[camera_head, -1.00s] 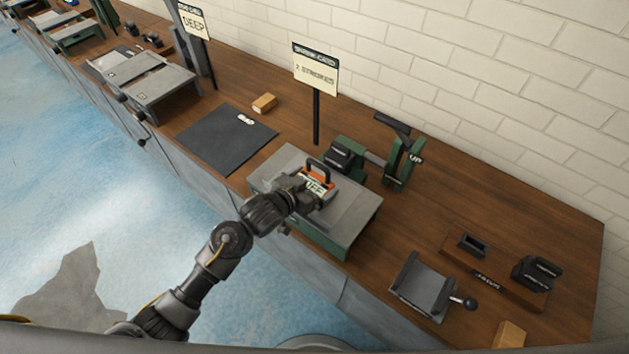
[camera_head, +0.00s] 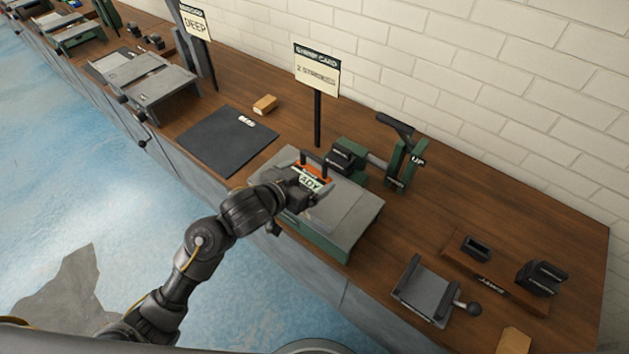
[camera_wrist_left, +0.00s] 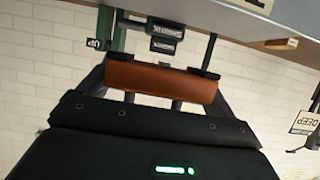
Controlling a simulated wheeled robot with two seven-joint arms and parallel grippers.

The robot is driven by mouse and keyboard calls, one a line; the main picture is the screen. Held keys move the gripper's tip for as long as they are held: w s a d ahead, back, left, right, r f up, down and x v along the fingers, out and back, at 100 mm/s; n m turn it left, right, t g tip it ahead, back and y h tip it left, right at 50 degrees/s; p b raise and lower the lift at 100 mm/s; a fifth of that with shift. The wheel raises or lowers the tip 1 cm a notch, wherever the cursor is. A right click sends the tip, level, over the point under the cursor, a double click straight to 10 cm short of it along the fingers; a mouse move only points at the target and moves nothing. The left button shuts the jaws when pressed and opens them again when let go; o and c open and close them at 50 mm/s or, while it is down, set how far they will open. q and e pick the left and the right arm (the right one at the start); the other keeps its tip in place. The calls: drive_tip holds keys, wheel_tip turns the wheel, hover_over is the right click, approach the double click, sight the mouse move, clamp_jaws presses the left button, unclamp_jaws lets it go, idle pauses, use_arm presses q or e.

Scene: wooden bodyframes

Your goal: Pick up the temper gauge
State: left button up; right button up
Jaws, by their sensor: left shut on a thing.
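The temper gauge (camera_head: 316,169) is an orange block with dark uprights and a pale plate ending in "ADY". My left gripper (camera_head: 308,184) is shut on it, above the grey-topped green box (camera_head: 350,213). In the left wrist view the gauge's orange bar (camera_wrist_left: 160,79) spans the two dark fingers of the left gripper (camera_wrist_left: 160,88). The gripper hides part of the gauge in the head view. I cannot tell exactly how far it is above the box. My right gripper is not in view.
A sign on a post (camera_head: 316,72) and a green clamp-like stand (camera_head: 402,160) are behind the box. A dark mat (camera_head: 220,140) lies left. A grey tray with a lever (camera_head: 425,289) and a wooden block with black pieces (camera_head: 490,270) are right.

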use_arm(q)
drive_tip(key=s+a+r+p, duration=0.1)
drive_tip(key=s+a+r, duration=0.3)
drive_tip(key=s, duration=0.5)
drive_tip(key=shift+s+r, duration=0.4)
drive_tip(key=shift+r, duration=0.55)
drive_tip(key=shift+a, duration=0.1)
